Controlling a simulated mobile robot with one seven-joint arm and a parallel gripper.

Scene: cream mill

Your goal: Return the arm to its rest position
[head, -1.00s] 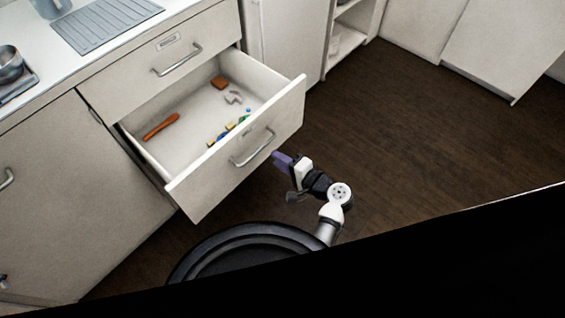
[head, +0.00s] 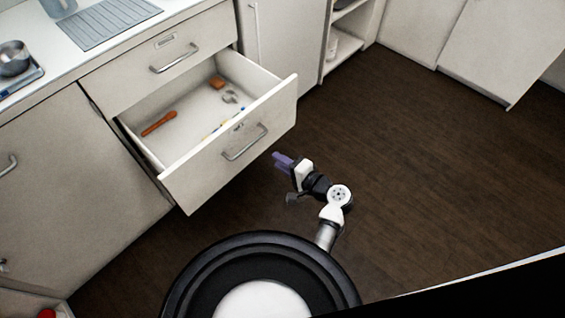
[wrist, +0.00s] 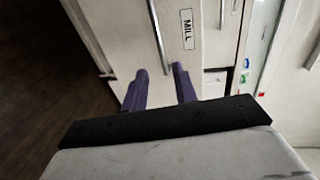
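My gripper (head: 281,160) has purple fingers and hangs in front of the open drawer (head: 219,165), just right of its front, with a small gap of floor showing between them in the head view. In the wrist view the two fingers (wrist: 160,73) stand apart with nothing between them. They point toward the pale drawer front, where a bar handle (wrist: 158,38) and a label reading MILL (wrist: 187,29) show. My arm is bent and low over the dark floor beside my round base.
The drawer holds an orange-red tool (head: 158,123), a brown block (head: 216,84) and small coloured pieces. A counter with a ridged grey drainer (head: 105,22) and a metal pot (head: 13,58) is above left. The wooden floor (head: 420,170) to the right is clear.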

